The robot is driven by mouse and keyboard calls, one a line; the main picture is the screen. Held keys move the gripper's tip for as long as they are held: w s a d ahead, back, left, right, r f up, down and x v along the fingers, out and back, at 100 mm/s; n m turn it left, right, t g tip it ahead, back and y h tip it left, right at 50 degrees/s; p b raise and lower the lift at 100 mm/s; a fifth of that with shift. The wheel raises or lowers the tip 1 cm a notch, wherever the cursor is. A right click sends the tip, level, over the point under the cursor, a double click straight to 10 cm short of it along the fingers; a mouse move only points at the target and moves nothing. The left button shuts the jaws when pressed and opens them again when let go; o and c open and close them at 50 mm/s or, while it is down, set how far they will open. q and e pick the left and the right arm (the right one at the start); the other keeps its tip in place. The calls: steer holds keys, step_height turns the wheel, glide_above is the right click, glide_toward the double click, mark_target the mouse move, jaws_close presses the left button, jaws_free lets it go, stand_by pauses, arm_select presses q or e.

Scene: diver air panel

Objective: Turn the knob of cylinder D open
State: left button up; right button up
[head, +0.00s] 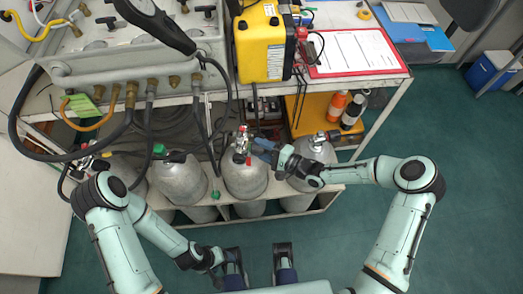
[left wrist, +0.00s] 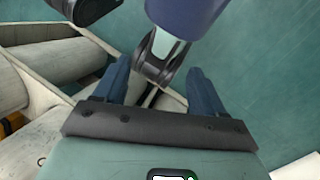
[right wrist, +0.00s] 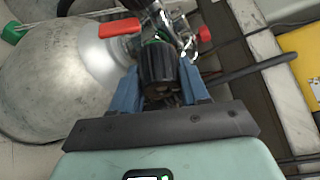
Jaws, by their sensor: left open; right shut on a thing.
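Several grey gas cylinders stand in a rack under the bench; no letter is readable, so I cannot tell which is D. My right gripper (head: 264,150) is at the valve of the grey cylinder (head: 245,177) in the middle of the head view. In the right wrist view its blue fingers are shut on a black valve knob (right wrist: 157,64), beside a red lever (right wrist: 118,27) and metal fittings. That cylinder's dome (right wrist: 60,75) fills the left there. My left gripper (left wrist: 160,85) is open and empty, low in the head view near my own base, away from the cylinders.
Another cylinder (head: 315,165) stands to the right, close under my right wrist, and one (head: 180,178) stands to the left. Hoses hang from the air panel (head: 130,65) above. A yellow case (head: 260,45) sits on the bench.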

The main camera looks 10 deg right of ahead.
steer(key=shift+f+n+t+b, duration=0.15)
steer(key=shift+n+t+b, duration=0.15)
steer(key=shift+n+b, duration=0.55)
steer(key=o, duration=0.8)
steer(key=shift+d, duration=0.1)
steer(key=p+v, duration=0.1)
steer(key=v, duration=1.2)
steer(key=shift+d+f, duration=0.15)
